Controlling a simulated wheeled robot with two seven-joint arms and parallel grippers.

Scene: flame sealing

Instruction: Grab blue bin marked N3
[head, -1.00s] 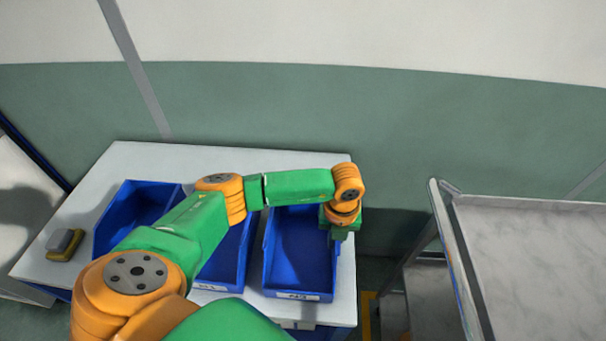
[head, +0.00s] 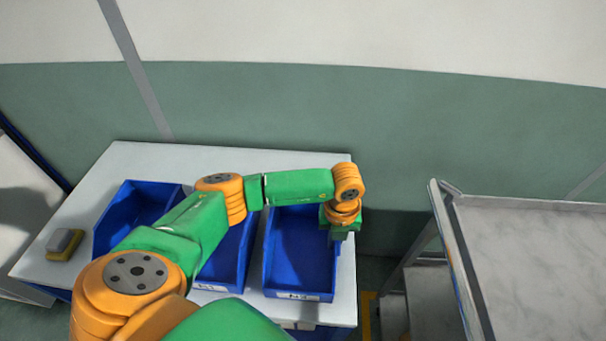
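The blue bin marked N3 (head: 300,262) stands at the right end of the white table, with its white label (head: 298,296) on the front edge. The bin looks empty. My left arm reaches across from the left, over the other bins. My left gripper (head: 340,234) points down at the right wall of the N3 bin, near its upper right part. The wrist hides most of the gripper, so I cannot tell whether the fingers are open or shut on the wall. My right gripper is not in view.
Two more blue bins, a middle one (head: 232,262) and a left one (head: 135,205), stand on the white table (head: 130,160), partly behind my arm. A yellow and grey block (head: 65,244) lies at the left. A metal-edged cart (head: 540,260) stands at the right, across a gap.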

